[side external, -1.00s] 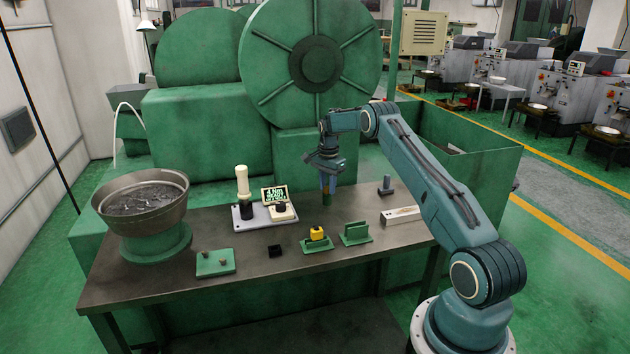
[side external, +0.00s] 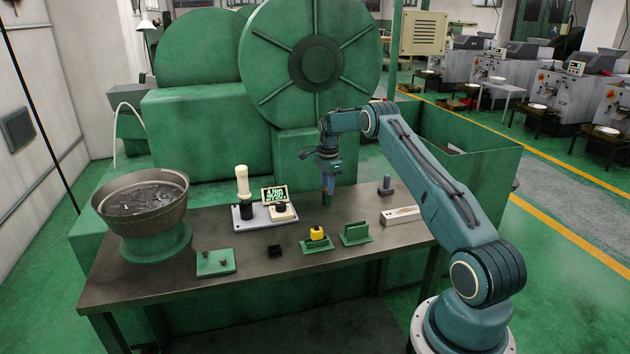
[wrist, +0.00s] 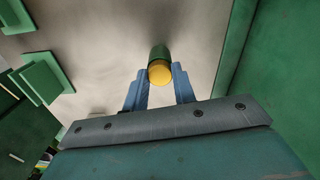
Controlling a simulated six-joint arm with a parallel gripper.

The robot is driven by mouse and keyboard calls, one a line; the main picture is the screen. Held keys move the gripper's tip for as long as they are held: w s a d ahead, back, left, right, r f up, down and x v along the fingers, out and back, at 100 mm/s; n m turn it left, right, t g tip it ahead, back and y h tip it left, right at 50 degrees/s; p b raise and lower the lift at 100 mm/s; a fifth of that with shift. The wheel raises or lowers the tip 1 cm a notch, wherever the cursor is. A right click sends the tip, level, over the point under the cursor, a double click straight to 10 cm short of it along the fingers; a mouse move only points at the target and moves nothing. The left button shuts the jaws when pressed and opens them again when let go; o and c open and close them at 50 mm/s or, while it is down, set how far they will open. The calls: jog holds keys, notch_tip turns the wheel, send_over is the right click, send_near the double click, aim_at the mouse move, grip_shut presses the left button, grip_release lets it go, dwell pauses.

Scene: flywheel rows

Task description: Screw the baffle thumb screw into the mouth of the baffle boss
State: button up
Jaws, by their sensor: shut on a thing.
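The baffle thumb screw shows as a round yellow head (wrist: 160,73) between my fingertips in the wrist view. My gripper (wrist: 160,86) is shut on it. The baffle boss, a green cylinder (wrist: 158,54), shows directly behind the yellow head, in line with it. In the side view my gripper (side external: 328,190) points straight down at the back of the bench, with the green boss (side external: 327,202) just under the fingertips. The screw's shank and the boss mouth are hidden, so I cannot tell how deep the screw sits.
A green stand with a yellow piece (side external: 317,235) and a green bracket (side external: 356,233) stand in front on the bench (side external: 225,275). A grey-white block (side external: 400,215) and a dark peg (side external: 386,186) are to the right. A display fixture (side external: 265,215) and a bowl (side external: 140,200) are left.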

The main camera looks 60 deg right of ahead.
jog(key=shift+m, duration=1.1)
jog(key=o, duration=0.6)
jog(key=shift+r, duration=0.1)
jog(key=shift+r, duration=1.4)
jog(key=o, duration=0.6)
jog(key=shift+c, duration=0.2)
